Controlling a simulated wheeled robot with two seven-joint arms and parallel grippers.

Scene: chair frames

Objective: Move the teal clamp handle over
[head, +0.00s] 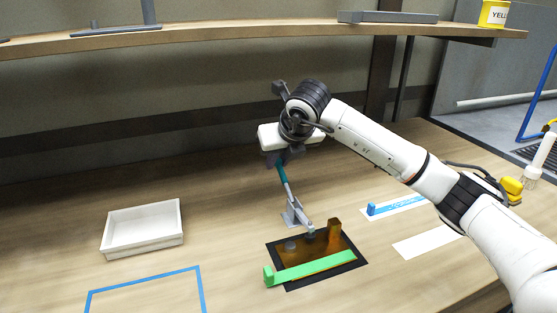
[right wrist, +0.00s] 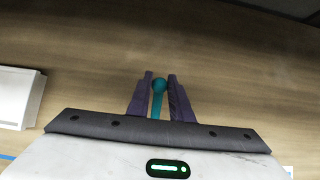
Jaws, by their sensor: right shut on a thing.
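The teal clamp handle (head: 282,174) stands up from the grey metal toggle clamp (head: 294,214), tilted a little to the left. My right gripper (head: 277,160) is at the handle's upper end and shut on it. In the right wrist view the teal handle (right wrist: 158,100) with its round end lies between the two dark fingers of my right gripper (right wrist: 160,88). The clamp's arm reaches over a brown part (head: 318,243) on a black mat (head: 353,263). My left gripper is out of view.
A green bar (head: 315,268) lies across the mat's front. A white tray (head: 143,243) and a blue tape outline (head: 145,279) are at left. A blue bar (head: 396,205) on a white strip and another white strip (head: 428,241) are at right. A shelf (head: 230,33) runs above.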

